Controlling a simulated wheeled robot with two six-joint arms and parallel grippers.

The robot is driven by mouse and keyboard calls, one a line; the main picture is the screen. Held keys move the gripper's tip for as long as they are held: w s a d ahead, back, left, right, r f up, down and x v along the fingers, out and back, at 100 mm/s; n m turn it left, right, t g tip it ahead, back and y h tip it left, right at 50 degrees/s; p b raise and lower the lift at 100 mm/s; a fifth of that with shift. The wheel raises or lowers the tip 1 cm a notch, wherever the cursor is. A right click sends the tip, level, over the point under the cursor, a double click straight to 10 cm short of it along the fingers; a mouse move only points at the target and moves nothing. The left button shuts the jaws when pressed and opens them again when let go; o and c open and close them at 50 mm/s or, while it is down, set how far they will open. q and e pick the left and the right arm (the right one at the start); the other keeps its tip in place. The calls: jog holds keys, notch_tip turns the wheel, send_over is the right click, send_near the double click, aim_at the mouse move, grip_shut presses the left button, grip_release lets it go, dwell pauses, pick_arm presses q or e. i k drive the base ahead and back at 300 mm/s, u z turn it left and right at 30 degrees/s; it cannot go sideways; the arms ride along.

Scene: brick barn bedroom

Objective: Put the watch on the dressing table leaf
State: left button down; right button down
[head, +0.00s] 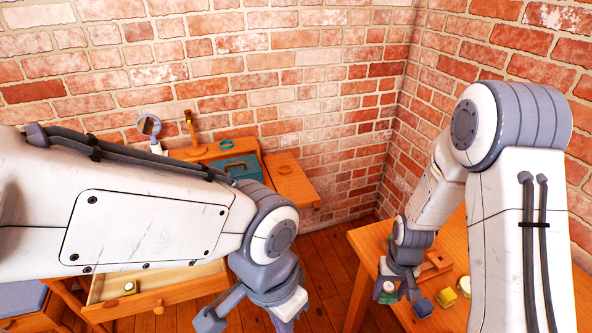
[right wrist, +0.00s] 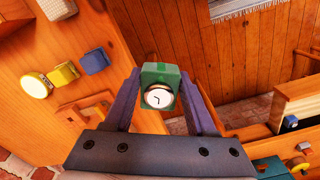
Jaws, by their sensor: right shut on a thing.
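The watch (right wrist: 158,97) has a round white face and sits on a green block (right wrist: 160,75). My right gripper (right wrist: 160,102) is shut on this green piece, one finger on each side. In the head view, my right gripper (head: 389,290) holds it beside the left edge of the right-hand table. The dressing table stands at the back wall, partly hidden by my left arm. Its wooden leaf (head: 296,190) sticks out at its right side, with a small brown thing near its back. My left gripper (head: 246,320) is low in the middle, fingers apart and empty.
The right-hand table (head: 370,241) bears a wooden stand (head: 434,265), a yellow block (head: 447,298), a blue block (head: 423,307) and a round yellow thing (head: 464,285). An open drawer (head: 105,287) holds a small round thing (head: 130,288). Floor (head: 325,235) is clear between the tables.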

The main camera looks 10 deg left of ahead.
aim_at(296, 191)
jog(key=i, duration=0.95)
jog(key=u, duration=1.3)
